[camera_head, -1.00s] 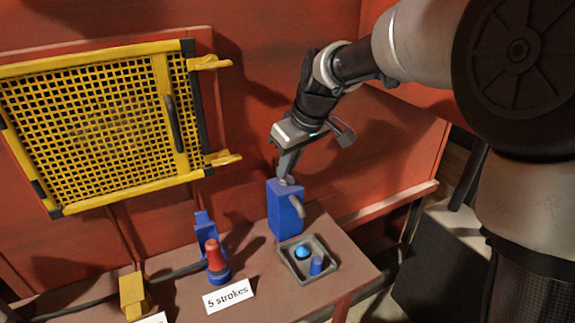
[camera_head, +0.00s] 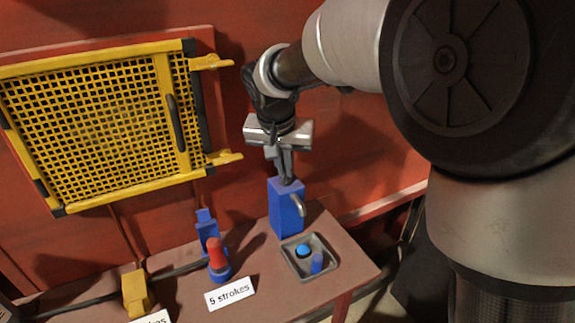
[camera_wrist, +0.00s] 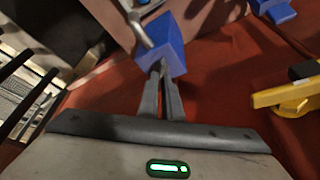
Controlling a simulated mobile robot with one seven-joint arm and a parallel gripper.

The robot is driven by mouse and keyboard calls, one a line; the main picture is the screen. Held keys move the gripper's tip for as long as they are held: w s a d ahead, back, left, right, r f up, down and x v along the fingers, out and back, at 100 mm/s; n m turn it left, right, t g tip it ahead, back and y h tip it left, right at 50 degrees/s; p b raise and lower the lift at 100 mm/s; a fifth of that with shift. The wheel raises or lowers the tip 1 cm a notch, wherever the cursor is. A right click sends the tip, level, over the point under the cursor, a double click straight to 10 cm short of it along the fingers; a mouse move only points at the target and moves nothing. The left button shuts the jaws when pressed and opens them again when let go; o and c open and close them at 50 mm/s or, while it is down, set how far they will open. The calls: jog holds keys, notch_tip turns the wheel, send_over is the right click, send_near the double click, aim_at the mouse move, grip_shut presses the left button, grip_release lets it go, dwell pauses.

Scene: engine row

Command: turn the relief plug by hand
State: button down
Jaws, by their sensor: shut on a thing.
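The blue block (camera_head: 283,212) stands upright on the bench, with a grey spout-like lever (camera_head: 298,205) on its side. In the wrist view the block (camera_wrist: 172,50) and its grey lever (camera_wrist: 137,24) show past the fingertips. My gripper (camera_head: 287,180) points down at the block's top, and its fingers are shut there. It also shows in the wrist view (camera_wrist: 159,70). The relief plug appears to be the small part between the fingertips on the block's top. The fingers hide nearly all of it.
A grey tray (camera_head: 330,262) holds a blue ball (camera_head: 303,250) and a small blue cylinder (camera_head: 317,263). A red-topped plunger (camera_head: 216,255) stands left, behind a "5 strokes" card (camera_head: 230,293). A yellow mesh guard (camera_head: 95,130) hangs on the red wall.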

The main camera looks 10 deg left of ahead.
jog(key=shift+w+a+r+m+h, duration=0.1)
jog(key=shift+a+r+m+h, duration=0.2)
jog(key=shift+m, duration=0.65)
jog(key=shift+w+d+r+m+h, duration=0.1)
jog(key=shift+m+h, duration=0.3)
jog(key=shift+m, duration=0.55)
jog(key=c, duration=1.9)
grip_release()
jog(key=shift+s, duration=0.1)
jog(key=shift+c, duration=0.2)
jog(key=shift+f, duration=0.15)
jog(key=shift+s, duration=0.1)
jog(key=p+v, duration=0.1)
jog(key=v, duration=0.6)
jog(key=shift+r, duration=0.25)
